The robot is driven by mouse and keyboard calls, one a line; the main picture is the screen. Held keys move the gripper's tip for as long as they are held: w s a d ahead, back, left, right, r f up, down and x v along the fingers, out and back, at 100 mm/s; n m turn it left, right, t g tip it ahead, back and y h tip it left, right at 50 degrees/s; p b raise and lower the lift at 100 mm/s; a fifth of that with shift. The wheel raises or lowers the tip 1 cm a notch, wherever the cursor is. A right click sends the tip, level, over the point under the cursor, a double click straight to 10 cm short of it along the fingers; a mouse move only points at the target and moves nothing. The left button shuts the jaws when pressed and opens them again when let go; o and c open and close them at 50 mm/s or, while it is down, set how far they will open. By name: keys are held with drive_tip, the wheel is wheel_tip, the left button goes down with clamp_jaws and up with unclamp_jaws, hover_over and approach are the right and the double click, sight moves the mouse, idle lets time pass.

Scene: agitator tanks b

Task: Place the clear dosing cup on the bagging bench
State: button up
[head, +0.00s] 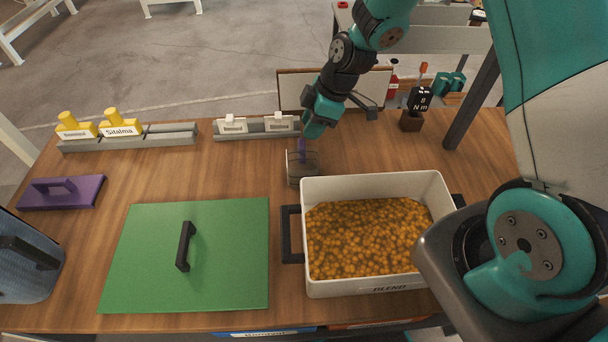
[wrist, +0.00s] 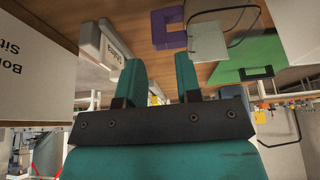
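The clear dosing cup (head: 303,172) stands on the wooden bench top (head: 170,178), just left of the cream bin's back corner. A purple handle (head: 301,149) shows at its back. In the wrist view the purple handle (wrist: 168,28) and the cup's clear wall (wrist: 208,41) lie beyond the fingers. My gripper (head: 312,130) is behind and just above the cup. In the wrist view my gripper (wrist: 160,75) is open, with nothing between its two teal fingers. No label names the bagging bench, so I cannot tell which surface it is.
A cream bin (head: 320,287) of orange pieces stands beside the cup. A green lid (head: 190,255) and a purple lid (head: 62,192) lie left. Racks (head: 130,141) with yellow and white pieces line the back edge. A dark block stand (head: 411,120) is back right. Bare wood lies left of the cup.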

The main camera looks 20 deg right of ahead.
sight(302, 140)
drive_tip(key=b+x, duration=0.3)
drive_tip(key=x, duration=0.3)
drive_tip(key=shift+a, duration=0.1)
clamp_jaws()
drive_tip(key=shift+r, duration=0.1)
